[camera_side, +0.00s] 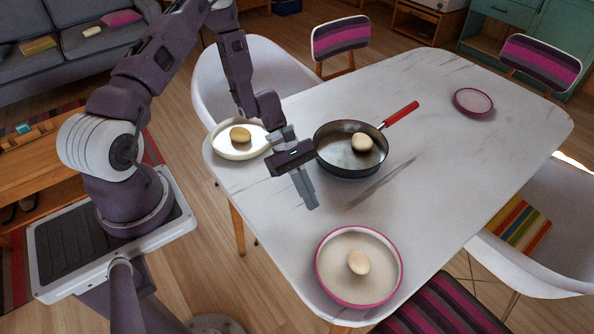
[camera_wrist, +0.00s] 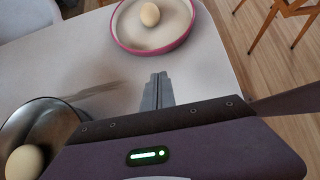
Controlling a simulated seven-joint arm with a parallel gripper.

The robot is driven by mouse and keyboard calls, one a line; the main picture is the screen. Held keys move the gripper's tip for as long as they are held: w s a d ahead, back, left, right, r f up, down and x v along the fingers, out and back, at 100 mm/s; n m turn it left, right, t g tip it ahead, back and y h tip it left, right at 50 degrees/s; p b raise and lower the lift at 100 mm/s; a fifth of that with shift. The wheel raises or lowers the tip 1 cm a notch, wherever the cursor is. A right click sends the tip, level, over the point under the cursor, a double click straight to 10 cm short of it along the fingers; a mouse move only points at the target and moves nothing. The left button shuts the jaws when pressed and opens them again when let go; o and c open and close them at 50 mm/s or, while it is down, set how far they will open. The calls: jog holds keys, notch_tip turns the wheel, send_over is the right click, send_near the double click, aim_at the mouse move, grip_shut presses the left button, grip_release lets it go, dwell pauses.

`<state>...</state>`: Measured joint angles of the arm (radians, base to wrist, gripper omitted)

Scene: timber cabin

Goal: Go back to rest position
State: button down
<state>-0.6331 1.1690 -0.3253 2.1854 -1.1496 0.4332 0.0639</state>
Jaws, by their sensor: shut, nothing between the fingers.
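My gripper (camera_side: 309,200) is shut and empty above the white table (camera_side: 460,120), beside the pan, with its fingers pointing down. In the wrist view its closed fingertips (camera_wrist: 157,80) show over bare table. The dark frying pan (camera_side: 345,168) with a red handle stands right of my gripper and holds a pale egg-shaped object (camera_side: 362,142). The pan is also partly visible at lower left in the wrist view (camera_wrist: 58,118). A pink-rimmed plate (camera_side: 340,288) at the table's near edge holds another egg-shaped object (camera_side: 358,262); the plate shows at the top of the wrist view (camera_wrist: 180,38).
A white dish (camera_side: 228,152) with a brownish egg-shaped object (camera_side: 240,134) sits at the table's left end, behind my gripper. A small pink plate (camera_side: 473,102) is at the far right. White chairs (camera_side: 215,85) and striped chairs surround the table. Its middle right is clear.

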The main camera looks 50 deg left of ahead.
notch_tip(320, 180, up, 16)
jog(key=a+m+y, duration=0.3)
jog(key=m, duration=0.3)
jog(key=s+d+r+m+t+y, duration=0.2)
jog(key=s+r+m+t+y, duration=0.3)
jog(key=s+r+m, duration=0.7)
jog(key=s+r+y, duration=0.1)
jog(key=s+r, duration=0.4)
jog(key=s, duration=0.1)
jog(key=shift+r+t, duration=0.15)
jog(key=shift+t, duration=0.15)
